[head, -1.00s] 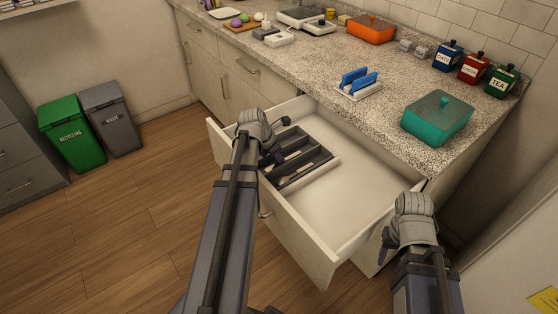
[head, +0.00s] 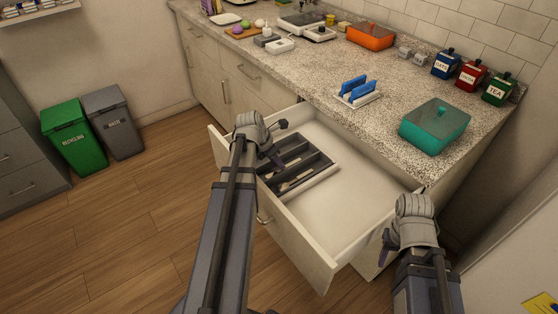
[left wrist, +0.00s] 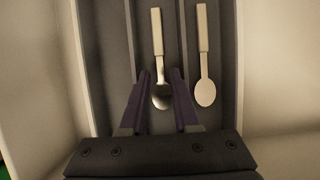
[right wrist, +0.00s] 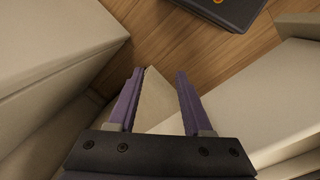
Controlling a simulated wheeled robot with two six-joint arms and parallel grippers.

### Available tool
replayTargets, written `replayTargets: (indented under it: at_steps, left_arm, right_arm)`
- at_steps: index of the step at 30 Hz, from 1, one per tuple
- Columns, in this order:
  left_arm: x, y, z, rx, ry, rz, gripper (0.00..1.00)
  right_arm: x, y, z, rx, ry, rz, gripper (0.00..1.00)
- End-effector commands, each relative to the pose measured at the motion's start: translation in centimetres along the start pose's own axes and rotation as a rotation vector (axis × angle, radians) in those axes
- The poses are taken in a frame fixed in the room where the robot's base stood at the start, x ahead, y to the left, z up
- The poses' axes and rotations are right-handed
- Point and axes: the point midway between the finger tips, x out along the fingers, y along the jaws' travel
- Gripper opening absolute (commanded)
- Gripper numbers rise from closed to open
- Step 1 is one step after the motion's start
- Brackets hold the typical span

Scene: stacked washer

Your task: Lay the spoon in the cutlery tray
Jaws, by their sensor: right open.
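The dark cutlery tray (head: 318,176) sits in the open drawer. In the left wrist view, a spoon with a cream handle and shiny metal bowl (left wrist: 157,38) lies lengthwise in a tray compartment. A cream-white spoon (left wrist: 203,60) lies in the compartment to its right. My left gripper (head: 277,161) is over the tray. In the left wrist view its fingers (left wrist: 161,84) are apart, one on each side of the metal bowl, with gaps visible. My right gripper (head: 385,250) is open and empty by the drawer's right front; its fingers also show in the right wrist view (right wrist: 155,75).
The drawer (head: 370,195) is bare right of the tray. The speckled counter (head: 300,75) above holds a teal container (head: 435,125), a white rack with blue items (head: 358,90), an orange box (head: 371,37) and canisters. Green (head: 75,138) and grey (head: 113,123) bins stand on the left.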

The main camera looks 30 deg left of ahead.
Motion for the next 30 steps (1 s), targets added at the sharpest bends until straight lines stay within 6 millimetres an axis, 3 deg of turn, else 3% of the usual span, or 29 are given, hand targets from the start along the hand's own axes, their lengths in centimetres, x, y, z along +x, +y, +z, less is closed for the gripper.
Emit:
replayTargets:
  at_steps: [1,3,15,30]
  left_arm:
    - [-1.5,-0.1,0.2,-0.001,0.000,0.000,0.30]
    - [-2.7,-0.1,0.2,-0.001,0.000,0.000,0.30]
    - [-8.7,0.0,0.2,0.000,0.000,0.001,0.30]
    - [-9.3,-0.1,0.1,0.004,0.001,0.000,0.30]
  right_arm:
    - [-1.4,0.1,0.1,0.000,0.000,0.000,0.50]
    - [-2.5,0.2,0.1,0.000,0.000,0.000,0.50]
    - [-8.0,0.8,0.5,0.001,0.000,0.000,0.50]
    - [-8.5,0.8,0.5,0.001,0.000,0.000,0.50]
